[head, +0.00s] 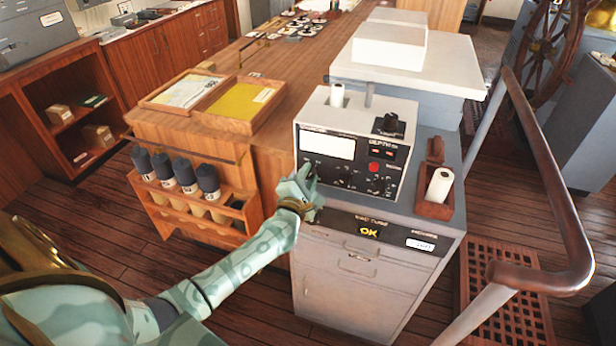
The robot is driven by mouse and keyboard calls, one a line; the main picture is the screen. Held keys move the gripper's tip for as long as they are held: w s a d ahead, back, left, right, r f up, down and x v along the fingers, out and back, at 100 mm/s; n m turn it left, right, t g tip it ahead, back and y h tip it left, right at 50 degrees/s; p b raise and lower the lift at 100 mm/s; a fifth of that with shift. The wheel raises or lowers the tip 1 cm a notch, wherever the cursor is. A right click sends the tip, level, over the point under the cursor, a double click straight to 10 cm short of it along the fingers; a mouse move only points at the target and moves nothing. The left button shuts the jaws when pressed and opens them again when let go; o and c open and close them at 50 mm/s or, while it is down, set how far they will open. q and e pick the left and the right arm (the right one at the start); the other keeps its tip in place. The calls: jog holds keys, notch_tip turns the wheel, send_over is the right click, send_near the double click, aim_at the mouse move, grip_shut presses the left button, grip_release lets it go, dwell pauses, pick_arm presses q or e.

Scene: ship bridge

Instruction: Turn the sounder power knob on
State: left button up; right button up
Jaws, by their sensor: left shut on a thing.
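The depth sounder (309,120) is a pale box with a black front panel, standing on a grey cabinet. Its panel has a white display (328,146), a red button (374,167) and a row of small dark knobs. My left gripper (308,188) is at the lower left corner of this panel, its arm reaching in from the lower left. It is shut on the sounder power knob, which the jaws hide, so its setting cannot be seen. My right gripper is not in view.
A wooden rack with several dark-capped cylinders (186,175) stands left of my left gripper. A paper roll in a wooden holder (433,208) is right of the sounder. A handrail (548,160) curves along the right. The grey cabinet (352,290) has drawers below.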

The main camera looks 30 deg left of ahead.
pick_arm(q)
jog(key=o, duration=1)
jog(key=v, duration=1.6)
jog(key=shift+s+p, duration=0.2)
jog(key=shift+p, duration=0.25)
jog(key=shift+f, duration=0.1)
